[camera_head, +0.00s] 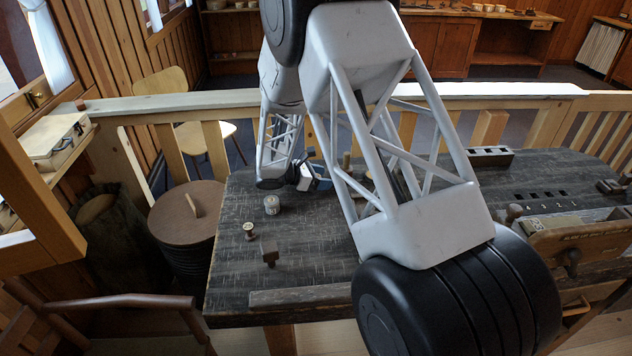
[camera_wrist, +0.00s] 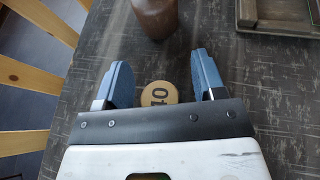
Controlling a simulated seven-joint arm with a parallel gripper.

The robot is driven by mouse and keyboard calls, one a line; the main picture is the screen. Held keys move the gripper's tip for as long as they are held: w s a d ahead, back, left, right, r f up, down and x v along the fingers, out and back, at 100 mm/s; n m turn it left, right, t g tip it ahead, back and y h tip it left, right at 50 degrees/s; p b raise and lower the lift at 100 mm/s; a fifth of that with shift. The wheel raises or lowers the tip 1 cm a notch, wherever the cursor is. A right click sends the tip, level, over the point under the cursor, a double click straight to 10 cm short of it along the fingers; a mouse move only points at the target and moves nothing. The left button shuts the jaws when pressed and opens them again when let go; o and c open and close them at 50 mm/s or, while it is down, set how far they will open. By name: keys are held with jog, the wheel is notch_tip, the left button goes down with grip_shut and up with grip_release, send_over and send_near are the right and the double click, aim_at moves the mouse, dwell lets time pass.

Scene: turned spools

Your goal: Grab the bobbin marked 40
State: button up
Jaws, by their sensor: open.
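The bobbin marked 40 (camera_wrist: 158,93) shows in the wrist view as a round, pale wooden top with dark digits, seen upside down. It lies between the two blue fingers of my gripper (camera_wrist: 160,70), close to the palm, with a gap on each side. Its lower edge is hidden by the dark palm plate. My gripper is open and holds nothing. In the head view my gripper (camera_head: 312,178) is low over the far left part of the dark workbench (camera_head: 235,270); I cannot make out the marked bobbin there, behind my arm.
A brown rounded wooden piece (camera_wrist: 155,15) stands just beyond the fingers. A wooden tray (camera_wrist: 280,18) is at the upper right of the wrist view.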

dwell(0.4)
jog(key=c, duration=1)
jog(key=shift+r, duration=0.1)
jog(key=shift+r, duration=0.7)
notch_tip(320, 180, up, 2)
jog(key=shift+r, duration=0.1)
jog(key=s, duration=0.5)
jog(key=s+d, duration=0.1)
jog(key=s, duration=0.4)
jog(key=s+r, duration=0.1)
jog(key=s, duration=0.5)
jog(key=shift+d+r, duration=0.1)
jog(key=shift+d, duration=0.2)
